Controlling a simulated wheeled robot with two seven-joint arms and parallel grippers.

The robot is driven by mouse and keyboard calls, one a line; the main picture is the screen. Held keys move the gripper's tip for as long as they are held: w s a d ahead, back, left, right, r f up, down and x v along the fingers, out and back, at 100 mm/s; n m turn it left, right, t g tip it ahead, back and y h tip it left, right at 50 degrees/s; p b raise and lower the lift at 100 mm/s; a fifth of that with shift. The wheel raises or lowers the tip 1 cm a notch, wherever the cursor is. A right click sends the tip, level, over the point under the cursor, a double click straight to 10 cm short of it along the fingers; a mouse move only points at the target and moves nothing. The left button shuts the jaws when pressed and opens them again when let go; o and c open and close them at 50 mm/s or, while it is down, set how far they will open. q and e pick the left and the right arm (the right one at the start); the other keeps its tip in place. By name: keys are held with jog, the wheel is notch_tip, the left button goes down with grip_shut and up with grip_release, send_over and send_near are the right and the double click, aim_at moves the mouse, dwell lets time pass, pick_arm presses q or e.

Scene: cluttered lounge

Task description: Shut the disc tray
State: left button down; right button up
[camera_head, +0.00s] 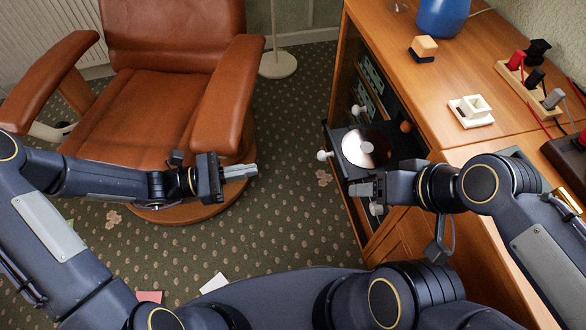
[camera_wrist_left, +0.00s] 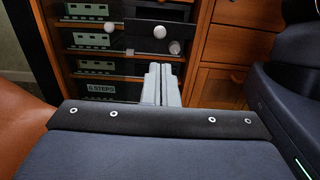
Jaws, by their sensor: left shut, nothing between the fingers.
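The disc tray (camera_head: 346,157) sticks out from the black front of the wooden cabinet, with a shiny disc (camera_head: 366,147) lying on it. A white knob (camera_head: 324,155) is at its outer end. My left gripper (camera_head: 254,171) is shut and empty, in the air left of the tray and apart from it. Its closed fingers (camera_wrist_left: 161,84) point at the cabinet front in the left wrist view. My right gripper (camera_head: 358,189) is just below the tray in the head view. Whether it touches the tray, and how its fingers stand, I cannot tell.
A brown leather armchair (camera_head: 130,110) stands close behind my left gripper. The desk top (camera_head: 400,75) carries a blue vase (camera_head: 442,18), a small block (camera_head: 423,49) and a white holder (camera_head: 471,111). Wooden drawers (camera_wrist_left: 222,90) are beside the shelves. Carpet is open between chair and cabinet.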

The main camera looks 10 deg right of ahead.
pick_arm(q)
jog(key=b, duration=0.4)
send_near(359, 149)
jog(key=a, duration=0.3)
jog(key=shift+s+a, duration=0.1)
jog(key=shift+a, duration=0.15)
jog(key=shift+d, duration=0.1)
pick_arm(e)
notch_tip(359, 149, down, 4)
jog(key=shift+f, duration=0.15)
pick_arm(q)
jog(key=d, duration=1.3)
jog(key=d+b, duration=0.1)
jog(key=d, duration=0.5)
jog(key=shift+w+d, duration=0.25)
jog(key=shift+w, duration=0.1)
jog(key=shift+a, duration=0.1)
pick_arm(e)
jog(key=shift+f, duration=0.45)
